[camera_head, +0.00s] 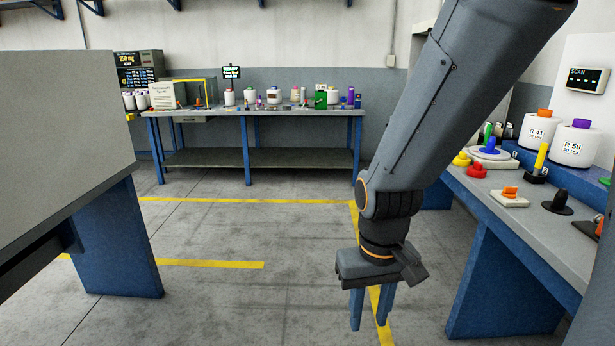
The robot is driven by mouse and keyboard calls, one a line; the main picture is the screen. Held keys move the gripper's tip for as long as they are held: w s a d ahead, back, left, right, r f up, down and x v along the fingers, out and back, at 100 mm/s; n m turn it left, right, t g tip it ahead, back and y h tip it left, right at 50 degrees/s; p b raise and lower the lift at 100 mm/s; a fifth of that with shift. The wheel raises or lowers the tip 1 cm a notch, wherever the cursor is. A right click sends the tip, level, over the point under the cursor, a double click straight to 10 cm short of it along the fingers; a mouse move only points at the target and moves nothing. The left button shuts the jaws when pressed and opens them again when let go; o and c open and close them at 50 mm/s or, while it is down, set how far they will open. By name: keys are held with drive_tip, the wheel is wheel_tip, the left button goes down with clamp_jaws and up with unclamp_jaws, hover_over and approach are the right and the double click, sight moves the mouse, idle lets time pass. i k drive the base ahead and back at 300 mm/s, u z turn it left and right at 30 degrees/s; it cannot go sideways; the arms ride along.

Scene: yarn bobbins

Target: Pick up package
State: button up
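My gripper (370,308) hangs down over the floor in front of me. Its two blue fingers are apart, with only floor showing between them. I cannot make out anything that is clearly a package. A small cream box (162,95) with unreadable print stands at the left end of the far workbench (265,112). My gripper is far from it and touches nothing. My arm hides part of the scene at the right of centre.
A right-hand bench (510,205) holds white bobbins (541,130) and coloured knobs. Several bobbins (274,96) stand on the far workbench. The floor between, marked with yellow lines, is clear.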

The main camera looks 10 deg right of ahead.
sight(541, 127)
drive_tip(key=u, duration=0.1)
drive_tip(key=i, duration=1.8)
drive_tip(key=z, duration=0.45)
drive_tip(key=i, duration=1.55)
drive_tip(key=z, duration=1.6)
drive_tip(key=i, duration=1)
drive_tip(key=z, duration=0.6)
